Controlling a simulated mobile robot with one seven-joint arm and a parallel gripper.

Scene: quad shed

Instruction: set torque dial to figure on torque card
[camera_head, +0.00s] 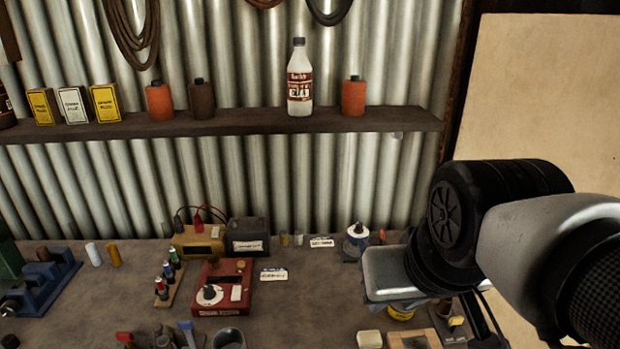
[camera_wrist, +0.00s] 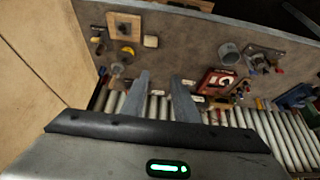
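A red box (camera_head: 235,290) with a round white dial (camera_head: 210,294) on its top stands on the bench, left of centre in the head view. The dial's marks are too small to read. A small white card (camera_head: 273,274) lies just right of the box, and another white card (camera_head: 321,241) is farther back. Their print is unreadable, so I cannot tell which is the torque card. In the wrist view my gripper (camera_wrist: 159,78) is open and empty, with its two grey fingers apart. The red box (camera_wrist: 214,82) is right of the fingers there, not touched.
A rack of small coloured bottles (camera_head: 168,280) stands close left of the red box. A yellow device (camera_head: 197,242) and a dark battery-like box (camera_head: 248,236) stand behind it. A grey cup (camera_head: 229,338) is in front. A shelf (camera_head: 230,124) with bottles runs above the bench.

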